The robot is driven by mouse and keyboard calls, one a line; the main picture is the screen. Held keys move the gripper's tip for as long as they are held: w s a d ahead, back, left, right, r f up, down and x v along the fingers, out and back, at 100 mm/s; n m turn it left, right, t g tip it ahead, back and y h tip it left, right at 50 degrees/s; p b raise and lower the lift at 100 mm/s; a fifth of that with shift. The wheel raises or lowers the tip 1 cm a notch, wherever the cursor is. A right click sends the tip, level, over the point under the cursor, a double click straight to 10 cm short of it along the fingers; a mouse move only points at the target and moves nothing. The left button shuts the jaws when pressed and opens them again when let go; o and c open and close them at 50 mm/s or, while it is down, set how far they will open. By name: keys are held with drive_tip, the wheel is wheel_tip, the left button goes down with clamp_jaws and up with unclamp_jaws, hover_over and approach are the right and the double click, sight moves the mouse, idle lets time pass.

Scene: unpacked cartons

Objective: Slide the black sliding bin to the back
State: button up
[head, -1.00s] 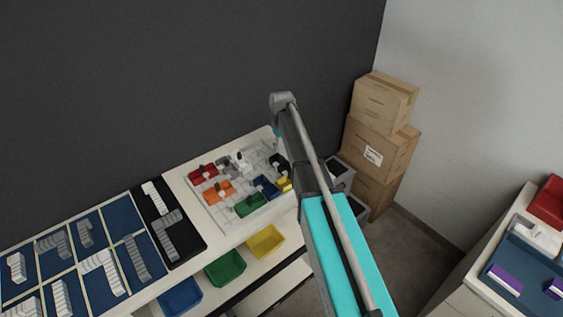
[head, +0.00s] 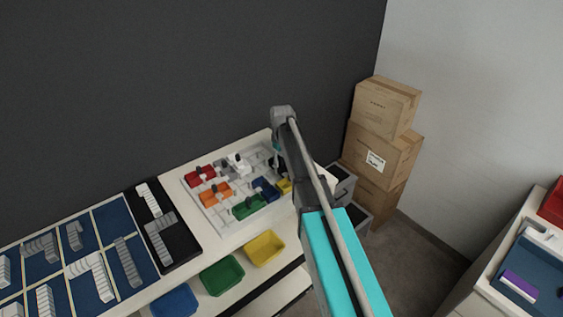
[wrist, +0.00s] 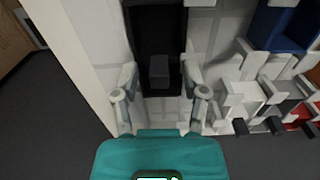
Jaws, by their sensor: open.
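The black sliding bin (wrist: 157,28) is at the top middle of the wrist view, on the light tiled board (wrist: 100,30). Its dark block-like handle (wrist: 159,72) points toward my gripper. My gripper (wrist: 160,82) is open, with one finger on each side of the handle and a gap showing on both sides. In the head view my arm hides most of the black bin at the board's right end.
Red (head: 201,175), orange (head: 214,193), green (head: 249,206) and white (head: 238,164) sliding bins share the board. A blue bin (wrist: 283,27) is close on the right. Stacked cartons (head: 383,155) stand beyond the table's right end.

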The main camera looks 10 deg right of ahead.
idle(0.3)
clamp_jaws()
drive_tip(key=w+a, duration=0.2)
drive_tip(key=w, duration=0.1)
drive_tip(key=w+a, duration=0.1)
drive_tip(key=w, duration=0.3)
drive_tip(key=w+a, duration=0.2)
drive_tip(key=w, duration=0.2)
drive_tip(key=shift+a, duration=0.3)
drive_tip(key=shift+w, duration=0.1)
unclamp_jaws()
drive_tip(key=shift+s, duration=0.2)
